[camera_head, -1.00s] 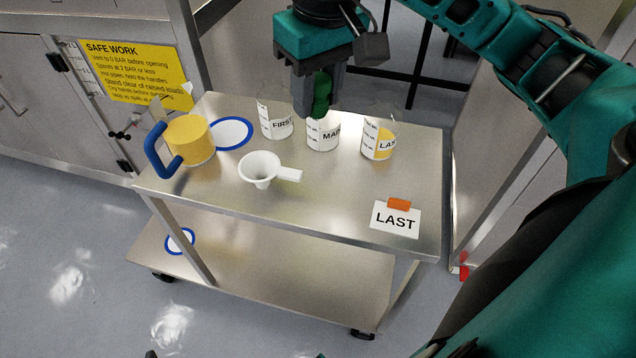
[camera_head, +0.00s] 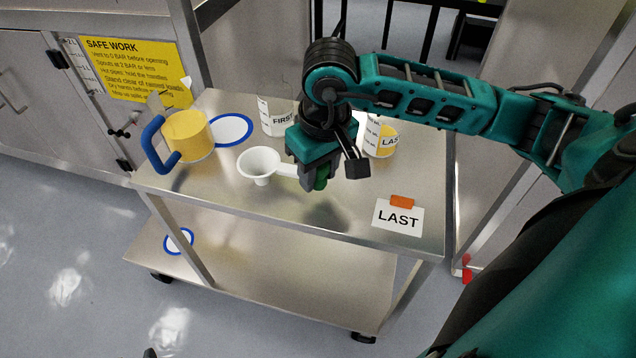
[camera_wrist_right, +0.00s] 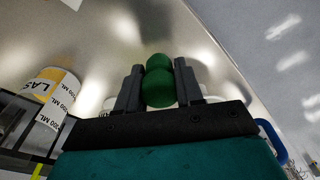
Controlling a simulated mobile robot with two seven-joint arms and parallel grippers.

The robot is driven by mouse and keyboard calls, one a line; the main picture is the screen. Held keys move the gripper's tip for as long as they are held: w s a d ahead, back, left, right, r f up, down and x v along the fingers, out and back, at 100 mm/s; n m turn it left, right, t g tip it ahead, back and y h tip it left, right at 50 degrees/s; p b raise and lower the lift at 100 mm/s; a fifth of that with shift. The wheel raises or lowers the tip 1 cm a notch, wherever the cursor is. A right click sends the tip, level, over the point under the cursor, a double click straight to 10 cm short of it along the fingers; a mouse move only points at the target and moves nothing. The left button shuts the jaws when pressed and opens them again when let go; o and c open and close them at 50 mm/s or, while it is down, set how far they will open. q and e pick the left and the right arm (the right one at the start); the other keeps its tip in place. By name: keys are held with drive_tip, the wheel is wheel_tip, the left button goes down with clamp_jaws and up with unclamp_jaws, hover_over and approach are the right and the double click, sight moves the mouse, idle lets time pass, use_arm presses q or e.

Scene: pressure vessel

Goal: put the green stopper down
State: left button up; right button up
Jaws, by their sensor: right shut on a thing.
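The green stopper (camera_head: 321,180) is between the fingers of my right gripper (camera_head: 317,182), low over the cart top, to the right of the white funnel. In the right wrist view the stopper (camera_wrist_right: 159,86) shows as two rounded green bulbs, with a finger pressed to each side. My right gripper (camera_wrist_right: 160,90) is shut on it. I cannot tell whether the stopper touches the steel top. My left gripper is not in view.
The cart top (camera_head: 270,210) holds a white funnel (camera_head: 259,164), a yellow jug with blue handle (camera_head: 189,137), a FIRST beaker (camera_head: 278,118), a LAST beaker (camera_head: 381,140) and a LAST card (camera_head: 398,218). My arm hides the MAIN beaker. The front middle is clear.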

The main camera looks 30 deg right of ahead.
sight(318, 185)
wheel_tip(318, 185, down, 3)
drive_tip(key=shift+s+r, duration=0.1)
drive_tip(key=shift+f, duration=0.4)
drive_tip(key=shift+f+b, duration=0.2)
drive_tip(key=shift+b, duration=0.25)
drive_tip(key=o, duration=1.1)
drive_tip(key=shift+r, duration=0.1)
drive_tip(key=shift+r, duration=0.1)
